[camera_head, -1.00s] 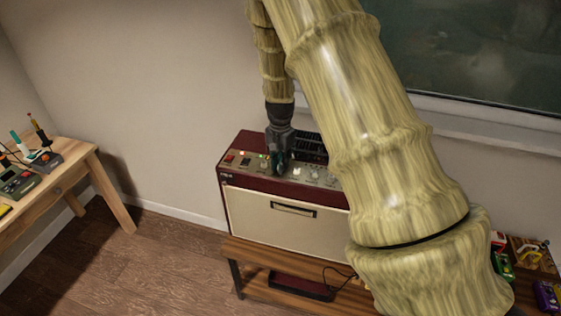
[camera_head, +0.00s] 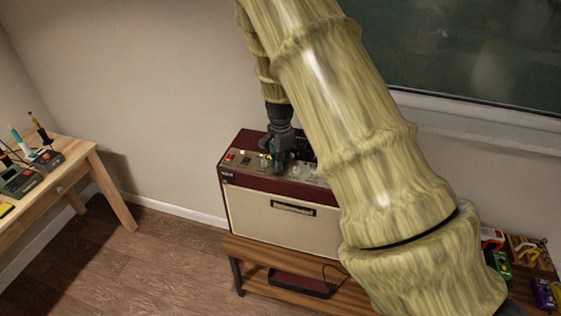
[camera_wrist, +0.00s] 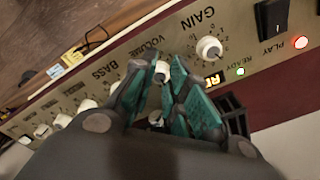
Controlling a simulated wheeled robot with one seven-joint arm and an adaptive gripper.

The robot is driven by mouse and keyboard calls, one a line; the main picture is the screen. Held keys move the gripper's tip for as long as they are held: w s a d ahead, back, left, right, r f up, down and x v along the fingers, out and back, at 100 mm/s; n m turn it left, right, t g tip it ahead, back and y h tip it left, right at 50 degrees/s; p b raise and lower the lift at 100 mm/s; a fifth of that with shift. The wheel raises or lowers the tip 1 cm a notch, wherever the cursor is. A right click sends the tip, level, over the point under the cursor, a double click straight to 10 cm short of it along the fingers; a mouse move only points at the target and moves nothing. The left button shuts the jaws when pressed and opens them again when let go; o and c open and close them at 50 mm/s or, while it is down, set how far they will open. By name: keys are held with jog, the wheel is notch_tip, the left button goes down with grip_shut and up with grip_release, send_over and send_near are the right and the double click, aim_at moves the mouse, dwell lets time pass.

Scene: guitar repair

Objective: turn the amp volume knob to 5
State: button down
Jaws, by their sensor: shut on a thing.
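The amp (camera_head: 282,222) is dark red with a cream front and stands on a low wooden bench. Its control panel runs along the top. My gripper (camera_head: 277,163) points down at this panel. In the wrist view the teal-padded fingers of my gripper (camera_wrist: 166,76) are closed around the white volume knob (camera_wrist: 161,69), beside the label VOLUME. The fingers hide part of the knob and its scale, so its setting cannot be read. The white gain knob (camera_wrist: 208,48) is close by on the right.
More white knobs line the panel toward BASS. A black switch (camera_wrist: 271,16) and lit red lamp (camera_wrist: 300,42) sit on the other side. A workbench (camera_head: 97,178) with tools stands left; pedals (camera_head: 500,258) lie right. My arm covers the amp's right end.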

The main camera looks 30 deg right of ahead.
jog(key=shift+w+d+r, duration=0.15)
jog(key=shift+w, duration=0.05)
jog(key=c, duration=1.4)
grip_release()
jog(key=shift+o, duration=0.2)
jog(key=shift+s, duration=0.1)
notch_tip(320, 180, up, 12)
jog(key=shift+f, duration=0.2)
